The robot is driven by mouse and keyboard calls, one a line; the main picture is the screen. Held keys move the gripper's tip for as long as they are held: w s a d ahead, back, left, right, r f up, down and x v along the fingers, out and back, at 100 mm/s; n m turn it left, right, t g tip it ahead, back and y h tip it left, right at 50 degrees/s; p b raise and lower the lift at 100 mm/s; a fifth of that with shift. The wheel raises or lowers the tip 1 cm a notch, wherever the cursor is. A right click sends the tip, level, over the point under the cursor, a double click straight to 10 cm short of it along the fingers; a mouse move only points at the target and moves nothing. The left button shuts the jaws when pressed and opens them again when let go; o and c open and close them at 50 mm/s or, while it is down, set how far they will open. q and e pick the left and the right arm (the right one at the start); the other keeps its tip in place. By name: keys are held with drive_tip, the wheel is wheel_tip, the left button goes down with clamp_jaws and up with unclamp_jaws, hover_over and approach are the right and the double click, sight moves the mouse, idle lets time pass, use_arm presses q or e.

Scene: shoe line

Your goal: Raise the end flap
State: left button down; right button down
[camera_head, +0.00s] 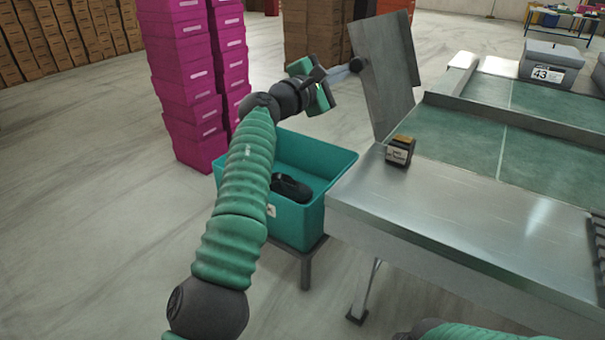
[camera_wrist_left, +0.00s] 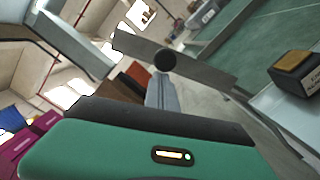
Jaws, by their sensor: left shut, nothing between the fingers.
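The end flap (camera_head: 382,75) is a grey metal plate at the far left end of the steel table. It stands up steeply, tilted, with its lower corner by the table edge. A dark round knob (camera_head: 356,64) shows at its left side. In the left wrist view the flap (camera_wrist_left: 205,68) is seen nearly edge-on, with the knob (camera_wrist_left: 165,60) in front. My left gripper (camera_head: 345,70) is shut and empty, its fingertips at or very near the knob; I cannot tell if they touch. My right gripper is not in view.
A teal bin (camera_head: 335,175) with a dark shoe (camera_head: 290,187) stands below the table end. A small black and orange box (camera_head: 400,151) sits on the table (camera_head: 440,205). Stacked magenta boxes (camera_head: 190,90) stand behind my arm. A grey lidded box (camera_head: 550,63) is farther back.

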sight(370, 70)
use_arm(q)
drive_tip(key=s+d+r+m, duration=0.1)
drive_tip(key=s+d+m, duration=0.2)
drive_tip(key=d, duration=0.3)
drive_tip(key=shift+s+d+r, duration=0.15)
drive_tip(key=shift+s+r, duration=0.25)
drive_tip(key=shift+s, duration=0.3)
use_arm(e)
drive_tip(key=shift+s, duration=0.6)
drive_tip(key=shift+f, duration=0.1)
